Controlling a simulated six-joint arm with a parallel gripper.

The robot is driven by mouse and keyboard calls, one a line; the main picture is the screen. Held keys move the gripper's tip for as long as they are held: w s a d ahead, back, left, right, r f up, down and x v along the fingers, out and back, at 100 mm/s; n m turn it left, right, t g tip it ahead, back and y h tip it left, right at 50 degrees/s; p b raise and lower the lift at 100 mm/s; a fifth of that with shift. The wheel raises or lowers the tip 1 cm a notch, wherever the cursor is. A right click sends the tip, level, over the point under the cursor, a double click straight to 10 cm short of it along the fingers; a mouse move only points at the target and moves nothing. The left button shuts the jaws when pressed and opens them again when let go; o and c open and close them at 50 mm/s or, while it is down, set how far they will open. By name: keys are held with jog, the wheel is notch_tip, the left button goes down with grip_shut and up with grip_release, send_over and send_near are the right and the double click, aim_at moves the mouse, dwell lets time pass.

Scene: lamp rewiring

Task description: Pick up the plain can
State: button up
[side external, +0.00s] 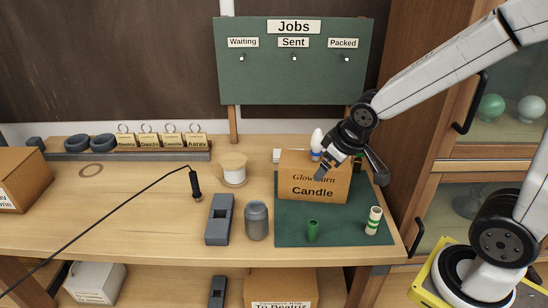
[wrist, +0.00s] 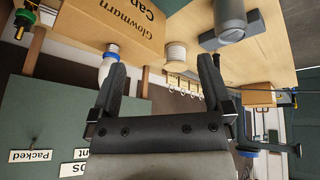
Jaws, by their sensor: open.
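I cannot tell for sure which is meant by the plain can. My gripper (side external: 351,173) is open and empty, above the right part of the Candle box (side external: 300,188). Its spread fingers (wrist: 162,70) show in the wrist view, with nothing between them.
A white bulb with a blue collar (side external: 317,140) is behind the box. A dark grey block (side external: 219,220) stands beside the canister. A spool (side external: 233,172) and a black-handled tool on a cable (side external: 196,184) are further left. The green Jobs board (side external: 290,80) stands behind.

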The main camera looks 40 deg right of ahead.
aim_at(259, 211)
jog(key=w+a+r+n+t+y, duration=0.15)
jog(key=w+n+t+y, duration=0.5)
jog(key=w, duration=0.65)
jog(key=shift+s+a+f+n+g+y, duration=0.65)
jog(key=shift+a+f+n+g+y, duration=0.35)
jog(key=shift+f, duration=1.35)
jog(key=shift+s+a+f+n+g+y, duration=0.6)
jog(key=shift+a+f+n+g+y, duration=0.5)
jog(key=shift+f, duration=1.3)
jog(key=shift+s+a+f+n+g+y, duration=0.75)
jog(key=shift+f+y, duration=0.5)
jog(key=shift+f, duration=1.1)
jog(key=shift+w+d, duration=0.1)
jog(key=shift+d, duration=0.05)
jog(key=shift+x, duration=2.6)
jog(key=shift+w, duration=0.1)
